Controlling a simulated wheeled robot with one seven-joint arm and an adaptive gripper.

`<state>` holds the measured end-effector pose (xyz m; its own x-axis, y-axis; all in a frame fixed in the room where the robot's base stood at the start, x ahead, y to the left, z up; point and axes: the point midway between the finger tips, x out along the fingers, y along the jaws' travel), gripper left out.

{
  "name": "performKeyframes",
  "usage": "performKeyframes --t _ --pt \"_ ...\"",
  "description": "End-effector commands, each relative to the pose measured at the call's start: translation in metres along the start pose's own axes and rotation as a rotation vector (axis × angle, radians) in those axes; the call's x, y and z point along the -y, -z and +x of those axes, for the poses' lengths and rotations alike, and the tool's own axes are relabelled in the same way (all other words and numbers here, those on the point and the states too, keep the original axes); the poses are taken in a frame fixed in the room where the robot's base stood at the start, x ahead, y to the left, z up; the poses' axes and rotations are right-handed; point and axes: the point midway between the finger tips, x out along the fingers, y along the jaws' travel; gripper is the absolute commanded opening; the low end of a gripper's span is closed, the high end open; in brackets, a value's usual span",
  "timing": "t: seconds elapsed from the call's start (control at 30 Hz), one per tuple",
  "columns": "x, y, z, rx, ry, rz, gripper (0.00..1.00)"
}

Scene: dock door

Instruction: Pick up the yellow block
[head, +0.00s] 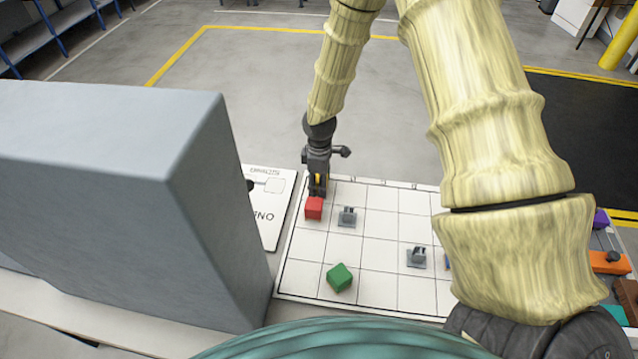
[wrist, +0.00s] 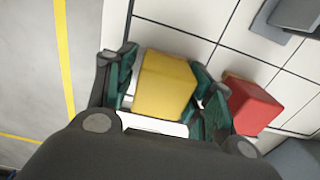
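The yellow block (wrist: 165,85) sits between the two fingers of my gripper (wrist: 165,88) in the wrist view. Slim light gaps show between the block and the green finger pads, so the gripper looks open around it. In the head view my gripper (head: 319,186) points down at the far left part of the white grid board (head: 385,277). Only a small part of the yellow block (head: 320,180) shows there between the dark fingers; the rest is hidden.
A red block (head: 314,208) stands close beside my right finger in the wrist view (wrist: 252,104). Grey fixtures (head: 347,217) (head: 416,257) and a green block (head: 340,277) are on the board. A large grey box (head: 110,190) stands at left. Coloured items, one an orange block (head: 606,263), lie at right.

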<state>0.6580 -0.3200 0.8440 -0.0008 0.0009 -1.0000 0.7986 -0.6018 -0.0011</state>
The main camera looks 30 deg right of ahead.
Motion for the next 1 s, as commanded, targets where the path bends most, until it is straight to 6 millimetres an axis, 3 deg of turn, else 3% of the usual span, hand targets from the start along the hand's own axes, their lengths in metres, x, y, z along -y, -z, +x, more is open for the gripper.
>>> performKeyframes --t 0.03,0.17,0.57,1.0 --pt "0.000 0.000 0.000 0.000 0.000 0.000 0.37" --pt "0.000 0.000 0.000 0.000 0.000 0.000 0.16" --pt "-0.001 0.000 -0.005 -0.001 -0.001 0.001 0.16" --pt "-0.001 0.000 -0.059 -0.002 -0.003 0.000 0.16"
